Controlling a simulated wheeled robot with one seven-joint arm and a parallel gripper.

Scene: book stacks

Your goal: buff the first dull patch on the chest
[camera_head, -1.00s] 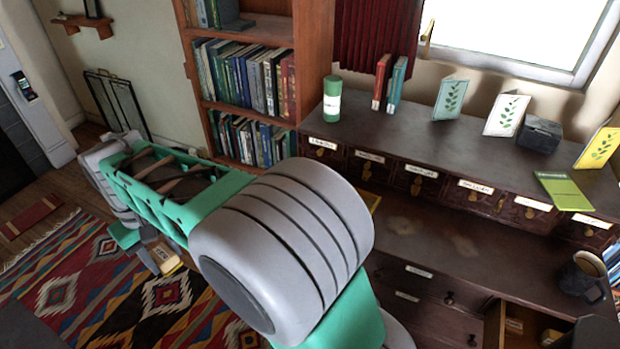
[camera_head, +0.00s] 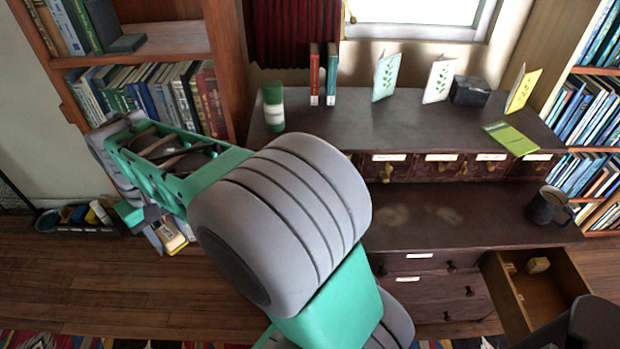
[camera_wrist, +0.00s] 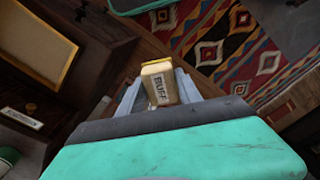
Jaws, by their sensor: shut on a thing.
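The dark wooden chest (camera_head: 424,236) stands at centre right in the head view. Two pale dull patches show on its lower top: a left patch (camera_head: 391,214) and a right patch (camera_head: 445,216). My gripper (camera_head: 172,236) is at the left, well away from the chest and in front of the bookcase. It is shut on a cream block marked "BUFF" (camera_wrist: 160,86), which also shows in the head view (camera_head: 168,232). My arm hides the chest's left part.
A drawer (camera_head: 518,300) stands open at the chest's lower right, with small blocks inside. A dark mug (camera_head: 547,205) stands at the right end of the lower top. Cards, two books and a green canister (camera_head: 273,106) stand on the upper shelf. The area around the patches is clear.

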